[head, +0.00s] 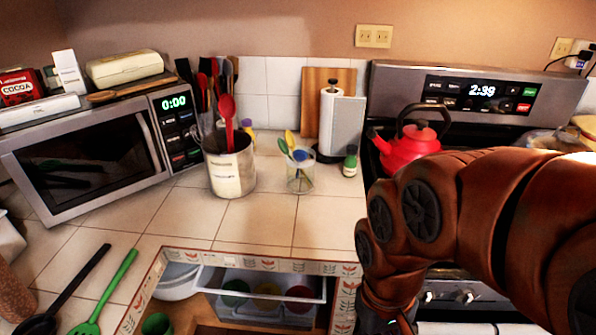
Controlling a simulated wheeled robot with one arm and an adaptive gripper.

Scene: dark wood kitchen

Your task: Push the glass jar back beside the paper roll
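The glass jar (301,178) stands upright on the tiled counter and holds a few coloured spoons or utensils. The paper roll (327,122) stands on a dark base behind the jar and a little to its right. A gap of counter shows between the jar and the roll. My arm comes in from the right and bends down at the bottom right, in front of the stove. My gripper is below the picture's lower edge, so its fingers cannot be seen. Nothing of mine touches the jar.
A utensil crock (231,172) stands just left of the jar. A red kettle (408,146) sits on the stove. An open drawer (262,292) is below.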

